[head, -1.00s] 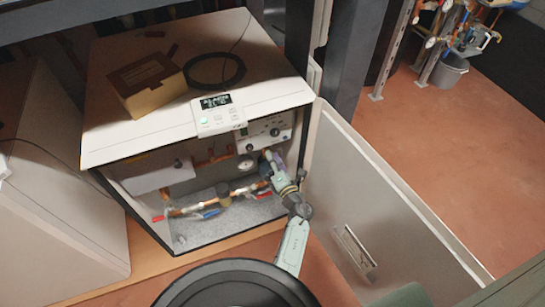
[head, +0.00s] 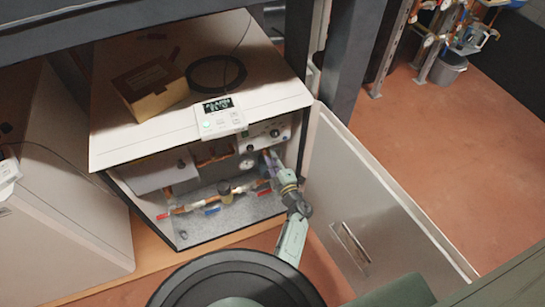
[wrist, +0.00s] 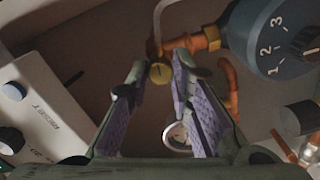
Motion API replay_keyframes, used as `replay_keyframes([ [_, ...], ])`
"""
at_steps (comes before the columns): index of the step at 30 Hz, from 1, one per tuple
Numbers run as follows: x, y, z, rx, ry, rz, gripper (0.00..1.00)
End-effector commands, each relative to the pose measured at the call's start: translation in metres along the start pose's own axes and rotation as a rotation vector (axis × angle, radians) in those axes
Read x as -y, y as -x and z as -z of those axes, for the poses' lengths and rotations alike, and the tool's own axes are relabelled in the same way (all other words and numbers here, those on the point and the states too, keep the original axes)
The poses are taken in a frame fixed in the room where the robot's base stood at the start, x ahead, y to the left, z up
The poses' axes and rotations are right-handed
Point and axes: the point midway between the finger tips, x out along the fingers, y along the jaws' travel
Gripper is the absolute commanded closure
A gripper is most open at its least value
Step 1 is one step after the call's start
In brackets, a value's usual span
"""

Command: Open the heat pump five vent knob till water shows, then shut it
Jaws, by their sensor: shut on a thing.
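The open heat pump (head: 120,142) has its lower front uncovered, with copper pipes and valves inside. In the wrist view a small brass vent knob (wrist: 160,74) with a dark slot sits on a brass fitting beside a blue pump with a numbered dial (wrist: 275,38). My gripper (wrist: 163,82) has its purple-padded fingers on either side of this knob and is shut on it. In the head view my gripper (head: 270,163) reaches into the right part of the cabinet, and the knob is hidden there. I see no water at the knob.
The open door panel (head: 385,205) stands to the right of my arm. A lit control display (head: 217,106) seems to read ALARM. A cardboard box (head: 152,90) and a black coil (head: 216,73) lie on top. Red-handled and blue-handled valves (head: 212,210) sit low inside.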

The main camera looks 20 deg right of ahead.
Motion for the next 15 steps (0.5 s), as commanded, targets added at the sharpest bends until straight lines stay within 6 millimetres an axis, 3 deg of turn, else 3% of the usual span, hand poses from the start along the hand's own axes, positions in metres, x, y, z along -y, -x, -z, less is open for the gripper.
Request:
replay_keyframes([
  [15, 0.0009, 0.0008, -0.0004, 0.001, -0.122, 0.000, 1.00],
])
